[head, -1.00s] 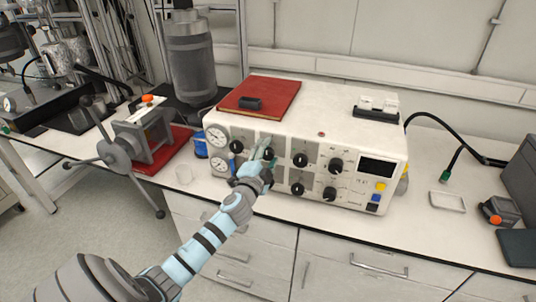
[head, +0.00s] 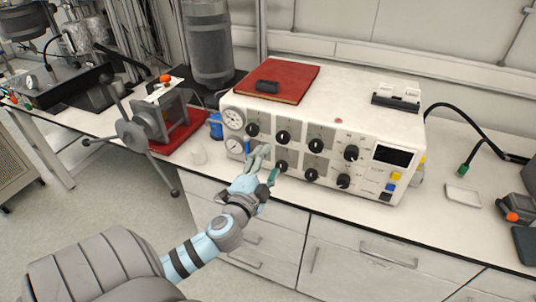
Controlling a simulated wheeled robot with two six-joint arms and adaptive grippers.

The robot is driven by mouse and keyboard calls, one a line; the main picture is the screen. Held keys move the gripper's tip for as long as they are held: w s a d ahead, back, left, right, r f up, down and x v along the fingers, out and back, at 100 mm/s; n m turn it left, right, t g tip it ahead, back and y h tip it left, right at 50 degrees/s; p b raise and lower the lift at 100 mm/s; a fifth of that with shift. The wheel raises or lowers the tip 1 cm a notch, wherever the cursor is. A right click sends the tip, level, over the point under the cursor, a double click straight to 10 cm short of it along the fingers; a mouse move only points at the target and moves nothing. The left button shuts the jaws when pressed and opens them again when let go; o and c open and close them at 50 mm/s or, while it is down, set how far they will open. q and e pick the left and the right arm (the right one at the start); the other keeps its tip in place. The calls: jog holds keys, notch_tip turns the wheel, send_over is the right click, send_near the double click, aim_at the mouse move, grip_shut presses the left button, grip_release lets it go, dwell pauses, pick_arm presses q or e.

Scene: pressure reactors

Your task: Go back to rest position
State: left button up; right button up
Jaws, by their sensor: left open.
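My left gripper (head: 263,168) is open and empty. It is in front of the lower left part of the white control unit (head: 352,90), just off its front panel, near the lower row of black knobs. I cannot tell whether a fingertip touches the panel. My left arm (head: 208,246) comes in from the lower left and reaches over the bench's front edge. My right gripper is not in view.
A red book (head: 277,82) with a small black block lies on the unit. A white tray (head: 462,195) lies to the right. Drawers (head: 358,260) are below.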

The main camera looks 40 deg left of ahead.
pick_arm(q)
jog(key=shift+w, duration=0.1)
dwell(0.3)
jog(key=s+a+f+n+g+h, duration=0.1)
jog(key=s+f+g, duration=0.15)
jog(key=f, duration=0.75)
jog(key=s+a+f+n+g, duration=0.1)
jog(key=a+f+g, duration=0.15)
jog(key=f, duration=0.75)
jog(key=s+d+f+n+g+h, duration=0.1)
jog(key=s+f+g, duration=0.1)
jog(key=s+f, duration=0.45)
jog(key=s+d+f+n+g, duration=0.1)
jog(key=s+f+g, duration=0.15)
jog(key=f, duration=0.65)
jog(key=s+d+f+n+g+h, duration=0.1)
jog(key=s+d+f, duration=0.3)
jog(key=s, duration=0.5)
jog(key=s+d+f+n+g+h, duration=0.1)
jog(key=s+d+f+n+g, duration=0.1)
jog(key=s, duration=0.6)
jog(key=s+d+f+n+g+h, duration=0.1)
jog(key=s+d+f+g, duration=0.2)
jog(key=s+d+f, duration=0.4)
jog(key=s+f, duration=0.1)
jog(key=s, duration=0.1)
jog(key=shift+s+f+n, duration=0.3)
jog(key=shift+n, duration=0.1)
jog(key=shift+a, duration=0.1)
